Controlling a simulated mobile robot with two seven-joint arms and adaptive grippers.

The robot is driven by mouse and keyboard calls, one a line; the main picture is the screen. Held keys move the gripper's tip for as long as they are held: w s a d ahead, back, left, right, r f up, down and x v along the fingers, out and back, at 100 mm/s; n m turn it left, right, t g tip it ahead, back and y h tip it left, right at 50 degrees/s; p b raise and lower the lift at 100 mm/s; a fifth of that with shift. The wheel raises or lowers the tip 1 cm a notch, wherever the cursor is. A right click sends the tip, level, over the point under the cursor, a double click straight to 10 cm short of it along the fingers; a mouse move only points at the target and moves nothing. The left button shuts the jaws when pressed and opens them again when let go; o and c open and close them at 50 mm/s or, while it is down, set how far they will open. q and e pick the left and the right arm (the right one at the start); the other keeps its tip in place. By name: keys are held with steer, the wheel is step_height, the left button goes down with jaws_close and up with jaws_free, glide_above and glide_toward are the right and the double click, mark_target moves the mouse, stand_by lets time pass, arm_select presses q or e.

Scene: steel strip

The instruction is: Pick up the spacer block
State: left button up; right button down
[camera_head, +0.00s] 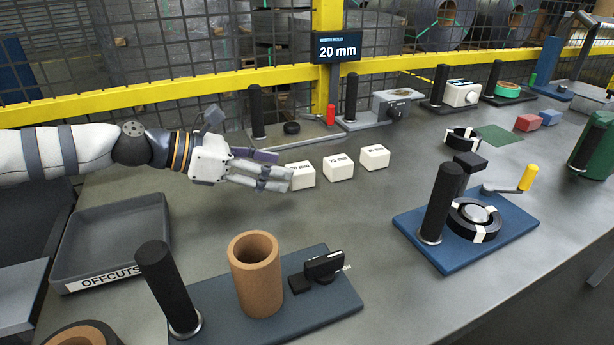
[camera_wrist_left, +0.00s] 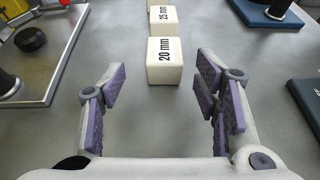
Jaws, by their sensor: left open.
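Three white spacer blocks stand in a row on the grey bench. The nearest to my left gripper is the block marked 20 mm (camera_head: 302,177), which also shows ahead in the left wrist view (camera_wrist_left: 164,62). The middle block (camera_head: 338,168) and the far block (camera_head: 375,157) stand to its right; their markings are small in the head view. My left gripper (camera_head: 279,169) is open and empty. Its fingers point at the 20 mm block, which lies between the fingertip lines, just ahead, in the wrist view. One finger partly overlaps the block's edge in the head view. My right gripper is not in view.
A display (camera_head: 337,47) reads 20 mm. Fixtures with black posts stand behind the blocks. A grey OFFCUTS tray (camera_head: 72,282) is at the left. A blue base with a brown tube (camera_head: 256,275) is in front, and a blue reel stand (camera_head: 455,255) at the right.

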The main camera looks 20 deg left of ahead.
mark_target(296, 168)
arm_select(q)
steer(key=b+x, duration=0.2)
steer(key=x, duration=0.2)
steer(key=shift+d+f, duration=0.2)
steer(key=shift+d, duration=0.25)
steer(key=shift+w+d+r, duration=0.1)
steer(key=shift+w+d, duration=0.1)
steer(key=shift+w, duration=0.1)
steer(key=shift+r, duration=0.3)
steer(key=c, duration=1.2)
steer(key=shift+c, duration=0.2)
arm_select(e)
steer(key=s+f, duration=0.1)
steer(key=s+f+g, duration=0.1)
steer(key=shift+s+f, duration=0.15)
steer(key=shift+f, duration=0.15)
